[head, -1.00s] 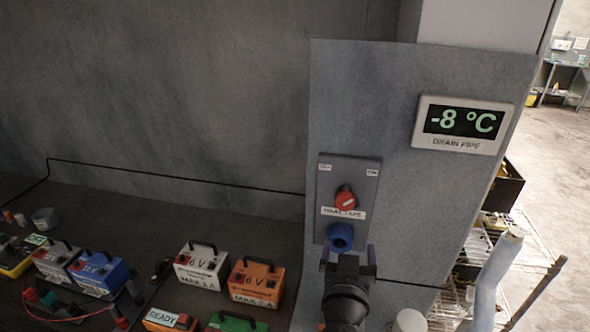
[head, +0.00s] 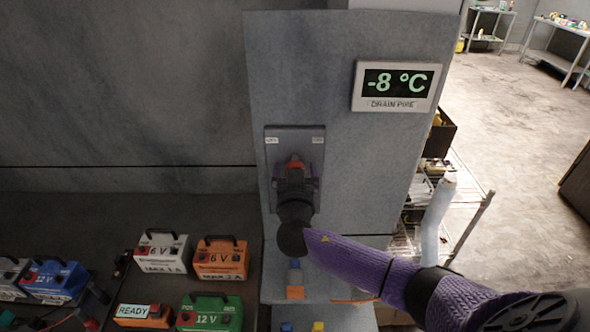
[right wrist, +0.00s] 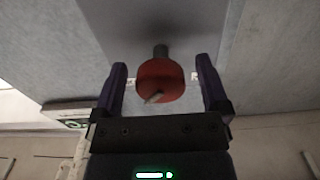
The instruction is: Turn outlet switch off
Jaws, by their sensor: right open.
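The outlet switch is a red round knob (head: 295,160) on a grey switch plate (head: 273,148) fixed to the grey wall panel. My right gripper (head: 295,170) is in front of the plate and hides most of the knob and the plate's lower part. In the right wrist view the red knob (right wrist: 161,80) stands between the two fingers (right wrist: 163,88), with a visible gap on each side. A pale pointer mark (right wrist: 155,98) shows on the knob's face. The right gripper is open and holds nothing. My left gripper is not in view.
A display reading -8 °C (head: 394,84) hangs right of the switch plate. Several batteries, among them a white one (head: 161,252) and an orange one (head: 221,260), stand on the dark bench at lower left. A wire rack (head: 470,195) is at the right.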

